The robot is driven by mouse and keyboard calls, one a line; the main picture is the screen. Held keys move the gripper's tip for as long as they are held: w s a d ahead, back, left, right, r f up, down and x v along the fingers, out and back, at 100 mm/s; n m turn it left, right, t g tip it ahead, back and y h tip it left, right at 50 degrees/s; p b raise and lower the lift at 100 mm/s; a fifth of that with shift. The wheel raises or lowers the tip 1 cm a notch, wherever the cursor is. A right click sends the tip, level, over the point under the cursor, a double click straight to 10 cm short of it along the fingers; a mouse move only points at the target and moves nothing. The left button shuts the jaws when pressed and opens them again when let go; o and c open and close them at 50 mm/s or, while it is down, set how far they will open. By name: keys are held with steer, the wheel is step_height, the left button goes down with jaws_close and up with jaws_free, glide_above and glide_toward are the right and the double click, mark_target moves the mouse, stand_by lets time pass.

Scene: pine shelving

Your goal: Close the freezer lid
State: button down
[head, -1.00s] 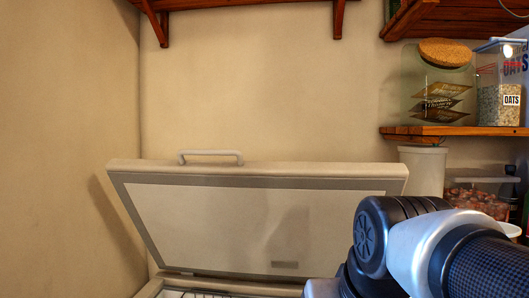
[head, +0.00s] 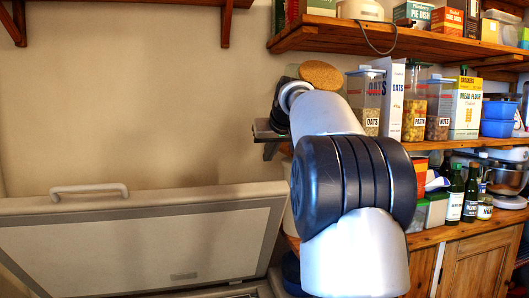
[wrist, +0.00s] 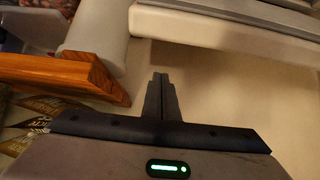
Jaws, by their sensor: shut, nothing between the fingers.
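The white freezer lid (head: 130,245) stands raised, tilted back near the wall, with its grey-bordered inner face towards me. Its pale bar handle (head: 88,189) is on the top edge. Only a strip of the freezer body shows along the bottom. My gripper (head: 268,142) is above and right of the lid's upper right corner, apart from it and partly hidden by my arm. In the wrist view my gripper (wrist: 160,78) has its fingers together and empty, with the lid's edge (wrist: 225,28) beyond them at the upper right.
Pine shelves with oats (head: 371,95), jars and boxes fill the right side. In the wrist view a wooden shelf end (wrist: 65,73) and a white canister (wrist: 95,38) are close to the left of the fingers. Bare wall (head: 130,110) is free above the lid.

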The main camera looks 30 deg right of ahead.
mark_target(267, 181)
steer(key=p+x, duration=0.1)
steer(key=x, duration=0.5)
steer(key=shift+w+f, duration=0.15)
steer(key=shift+w, duration=0.1)
steer(key=s, duration=0.1)
steer(key=s+f+b, duration=0.1)
steer(key=shift+s+a+f, duration=0.2)
steer(key=shift+s, duration=0.1)
steer(key=shift+s+a+f, duration=0.1)
steer(key=shift+s+f, duration=0.25)
steer(key=shift+s, duration=0.1)
